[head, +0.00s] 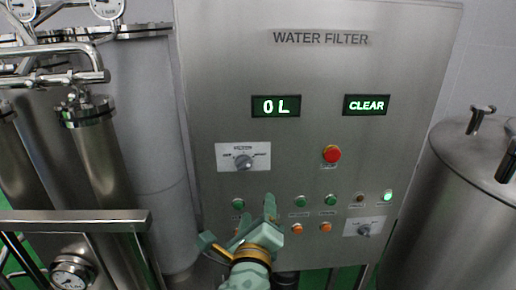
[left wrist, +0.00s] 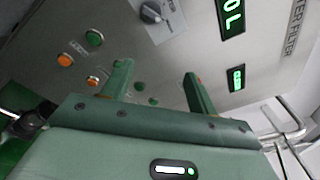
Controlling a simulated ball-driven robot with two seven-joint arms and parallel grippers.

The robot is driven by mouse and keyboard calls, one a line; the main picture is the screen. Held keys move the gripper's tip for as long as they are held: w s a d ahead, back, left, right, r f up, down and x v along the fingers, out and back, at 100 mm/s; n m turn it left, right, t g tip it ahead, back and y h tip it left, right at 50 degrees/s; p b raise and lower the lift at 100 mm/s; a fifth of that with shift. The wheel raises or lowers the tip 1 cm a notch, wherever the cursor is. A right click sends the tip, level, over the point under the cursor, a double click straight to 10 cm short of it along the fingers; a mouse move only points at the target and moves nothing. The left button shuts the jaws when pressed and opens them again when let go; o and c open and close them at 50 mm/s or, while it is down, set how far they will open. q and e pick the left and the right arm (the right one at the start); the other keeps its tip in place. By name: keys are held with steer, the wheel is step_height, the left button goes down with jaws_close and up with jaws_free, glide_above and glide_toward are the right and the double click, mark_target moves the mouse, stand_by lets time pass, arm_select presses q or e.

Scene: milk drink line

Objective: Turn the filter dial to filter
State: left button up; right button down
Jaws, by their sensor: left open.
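The grey steel panel labelled WATER FILTER (head: 320,60) carries two dials. One dial (head: 243,161) is on a white plate at the left, below the 0 L display. It also shows at the top of the left wrist view (left wrist: 152,12). A second dial (head: 364,230) is on a white plate at the lower right. Their small labels are too blurred to read. My green left gripper (head: 256,210) is open and empty in front of the lower panel, below the left dial. Its two fingers are spread apart in the left wrist view (left wrist: 157,72). My right gripper is in neither view.
A red button (head: 331,154) sits right of the left dial. Several green and orange buttons line the lower panel, some near my left fingers. Displays read 0 L (head: 275,106) and CLEAR (head: 366,105). Steel pipes and a rail (head: 75,222) stand left; a steel tank (head: 470,190) stands right.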

arm_select(q)
steer(key=a+m+y, duration=0.2)
steer(key=p, duration=0.1)
glide_toward(243, 167)
steer(key=w+p, duration=0.1)
steer(key=w, duration=0.6)
steer(key=shift+w, duration=0.3)
steer(key=shift+w+d, duration=0.1)
steer(key=shift+w, duration=0.45)
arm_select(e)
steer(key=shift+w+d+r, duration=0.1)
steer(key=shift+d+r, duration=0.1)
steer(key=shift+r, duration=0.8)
arm_select(q)
steer(key=shift+s, duration=0.1)
steer(key=shift+c, duration=0.3)
steer(key=c, duration=0.9)
